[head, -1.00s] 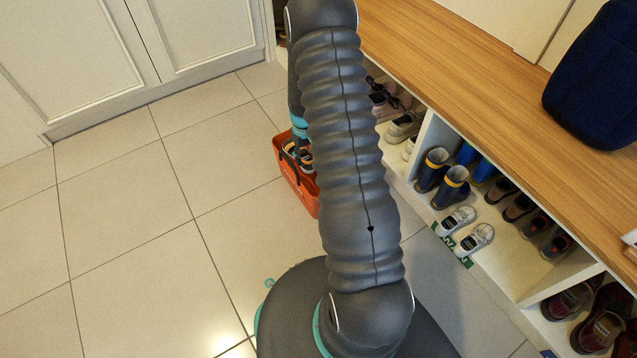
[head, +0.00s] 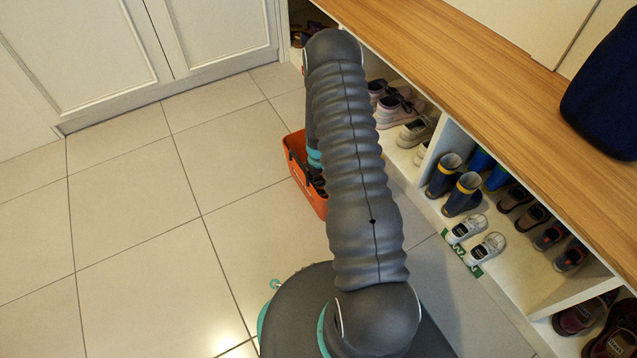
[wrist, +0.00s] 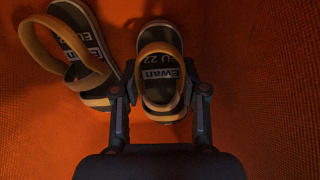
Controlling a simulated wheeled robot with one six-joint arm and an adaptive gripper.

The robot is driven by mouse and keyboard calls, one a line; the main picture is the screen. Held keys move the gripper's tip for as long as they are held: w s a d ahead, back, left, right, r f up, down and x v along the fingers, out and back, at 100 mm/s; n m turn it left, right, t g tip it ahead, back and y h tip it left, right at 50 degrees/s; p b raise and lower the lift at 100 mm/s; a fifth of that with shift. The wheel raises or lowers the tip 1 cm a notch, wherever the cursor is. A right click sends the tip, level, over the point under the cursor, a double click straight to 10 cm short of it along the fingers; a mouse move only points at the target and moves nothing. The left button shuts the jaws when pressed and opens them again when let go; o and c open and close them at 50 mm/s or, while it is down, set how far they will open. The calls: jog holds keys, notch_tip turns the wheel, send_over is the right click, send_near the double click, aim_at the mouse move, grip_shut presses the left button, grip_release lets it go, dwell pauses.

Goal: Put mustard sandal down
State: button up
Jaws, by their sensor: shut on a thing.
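Two mustard-strapped sandals with dark soles show in the wrist view inside an orange basket. My gripper (wrist: 161,92) is shut on the right sandal (wrist: 160,42), with one finger on each side of it near the strap. Its insole label reads "Ewan EU 22". The other sandal (wrist: 66,40) lies tilted to the left, close beside it and apart from the fingers. In the head view the orange basket (head: 296,166) stands on the floor, and my arm hides much of it. I cannot tell whether the held sandal touches the basket's bottom.
A shoe cubby bench with a wooden top (head: 480,95) runs along the right. Its compartments hold boots (head: 462,194), white sneakers (head: 486,248) and other shoes. A dark blue bag (head: 605,100) sits on top. Tiled floor (head: 130,240) is clear to the left.

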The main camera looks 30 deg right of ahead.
jog(key=shift+f, duration=0.3)
jog(key=shift+f, duration=0.1)
jog(key=shift+f, duration=0.15)
jog(key=o, duration=1.3)
notch_tip(320, 180, up, 12)
jog(key=shift+r+p, duration=0.25)
jog(key=shift+p, duration=0.65)
